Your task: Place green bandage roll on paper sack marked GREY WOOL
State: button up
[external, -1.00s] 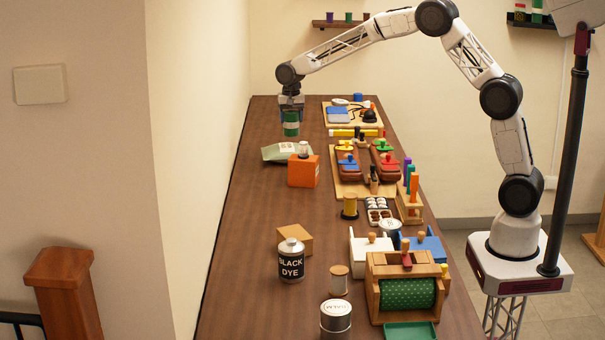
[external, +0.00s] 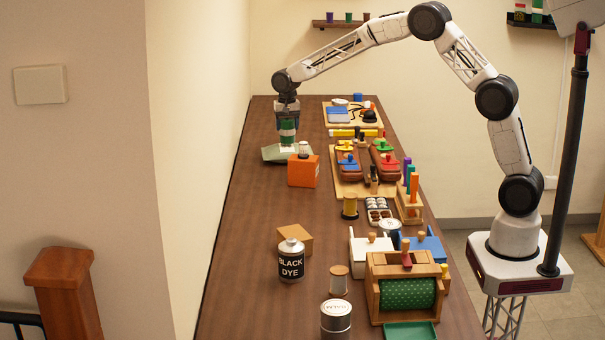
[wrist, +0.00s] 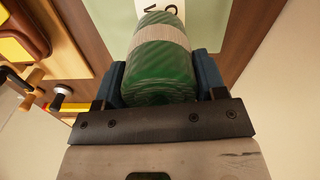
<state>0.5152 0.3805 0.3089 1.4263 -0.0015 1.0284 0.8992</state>
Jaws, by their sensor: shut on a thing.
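The green bandage roll (external: 288,131) has a pale band around it. My gripper (external: 288,122) is shut on it and holds it upright over the pale green paper sack (external: 272,154), which lies flat toward the far left of the bench. In the wrist view the roll (wrist: 163,62) sits between the two blue fingers of my gripper (wrist: 165,80), and the sack (wrist: 205,25) with part of a white label shows beyond it. The label's full wording is hidden. I cannot tell whether the roll's lower end touches the sack.
An orange box (external: 303,171) with a small white-topped spool on it stands just in front of the sack. A wooden tray (external: 350,188) with brown shapes and coloured knobs is to the right. The wall is close on the left.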

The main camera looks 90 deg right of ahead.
jog(key=shift+f, duration=0.2)
jog(key=shift+f, duration=0.45)
jog(key=o, duration=0.9)
jog(key=shift+o, duration=0.2)
notch_tip(320, 180, up, 13)
dwell(0.3)
jog(key=shift+a, duration=0.1)
dwell(0.7)
